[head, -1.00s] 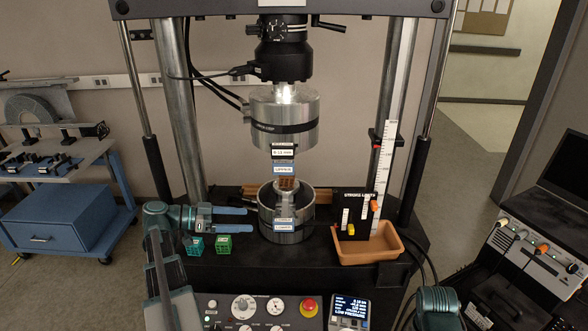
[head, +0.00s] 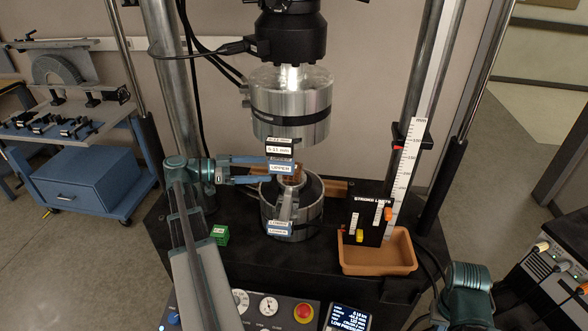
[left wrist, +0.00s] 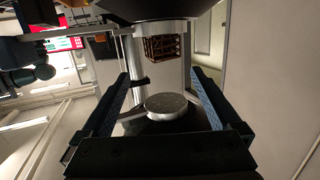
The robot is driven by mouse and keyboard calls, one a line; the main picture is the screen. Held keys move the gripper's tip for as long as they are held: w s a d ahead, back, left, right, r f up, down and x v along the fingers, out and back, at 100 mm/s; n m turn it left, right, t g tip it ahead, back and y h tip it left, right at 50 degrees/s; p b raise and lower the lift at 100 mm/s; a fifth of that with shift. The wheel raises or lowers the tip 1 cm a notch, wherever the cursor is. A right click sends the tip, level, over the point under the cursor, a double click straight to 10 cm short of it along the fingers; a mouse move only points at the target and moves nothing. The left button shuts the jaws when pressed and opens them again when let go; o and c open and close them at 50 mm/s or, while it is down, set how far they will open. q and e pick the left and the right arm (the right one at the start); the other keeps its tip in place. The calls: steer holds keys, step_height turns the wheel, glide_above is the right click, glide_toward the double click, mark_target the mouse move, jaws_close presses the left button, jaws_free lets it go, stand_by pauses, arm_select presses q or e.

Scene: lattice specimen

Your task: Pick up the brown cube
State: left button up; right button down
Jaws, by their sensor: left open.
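The brown cube (left wrist: 165,48) is an open lattice block against a round metal platen near the top of the left wrist view. In the head view it stands on the lower platen (head: 305,210) of the press, and only a little of it shows behind the labels. My left gripper (head: 268,170) is open, with its blue fingers pointing right at the gap between the platens. In the left wrist view nothing is between the fingers, and the cube lies beyond them. My right arm shows at the lower right of the head view, but its gripper does not.
The upper platen (head: 291,105) hangs above the gap. A green cube (head: 220,235) lies on the bench left of the press. A terracotta tray (head: 378,267) and a stroke-limits board (head: 366,222) stand to the right, with a ruler (head: 408,180) behind.

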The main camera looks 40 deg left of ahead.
mark_target(301, 175)
arm_select(q)
steer(key=b+x, duration=0.1)
steer(key=x, duration=0.7)
steer(key=shift+a, duration=0.1)
steer(key=b+x, duration=0.1)
steer(key=x, duration=0.4)
steer(key=shift+w+f, duration=0.15)
steer(key=shift+a, duration=0.1)
steer(key=shift+c, duration=0.3)
steer(key=c, duration=1.2)
